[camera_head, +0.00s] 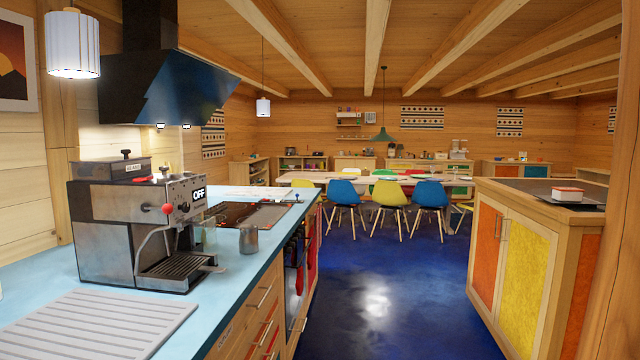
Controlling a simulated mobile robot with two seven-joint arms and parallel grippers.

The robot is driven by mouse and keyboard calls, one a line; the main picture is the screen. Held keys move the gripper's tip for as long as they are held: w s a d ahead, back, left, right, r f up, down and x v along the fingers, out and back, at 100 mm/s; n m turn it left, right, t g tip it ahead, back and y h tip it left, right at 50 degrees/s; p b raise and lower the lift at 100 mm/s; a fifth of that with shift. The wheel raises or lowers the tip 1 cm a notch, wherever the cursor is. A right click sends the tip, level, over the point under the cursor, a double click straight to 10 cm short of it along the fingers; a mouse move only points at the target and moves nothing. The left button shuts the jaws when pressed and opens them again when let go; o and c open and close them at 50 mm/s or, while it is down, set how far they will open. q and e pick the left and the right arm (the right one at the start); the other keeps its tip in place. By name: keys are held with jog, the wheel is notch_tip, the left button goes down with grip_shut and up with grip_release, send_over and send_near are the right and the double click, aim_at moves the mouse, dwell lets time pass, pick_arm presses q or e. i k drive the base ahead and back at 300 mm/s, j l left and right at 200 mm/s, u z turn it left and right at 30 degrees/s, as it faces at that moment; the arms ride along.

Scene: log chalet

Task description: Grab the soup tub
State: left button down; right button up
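A small white tub with a red-orange band (568,194) sits on the right-hand cabinet. It may be the soup tub, but it is too small here to read any label. It rests on a thin dark tray or plate (592,207) near the cabinet top's right end. No other thing in view is clearly a soup tub. Neither of my grippers shows in the head view.
The cabinet (521,271) has orange and yellow doors. A blue counter (222,300) on the left carries a coffee machine (140,225) and a metal cup (248,240). Blue floor (385,290) between them is clear. Chairs (390,196) surround a table farther back.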

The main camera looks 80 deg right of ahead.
aim_at(559, 193)
jog(key=z, duration=3.9)
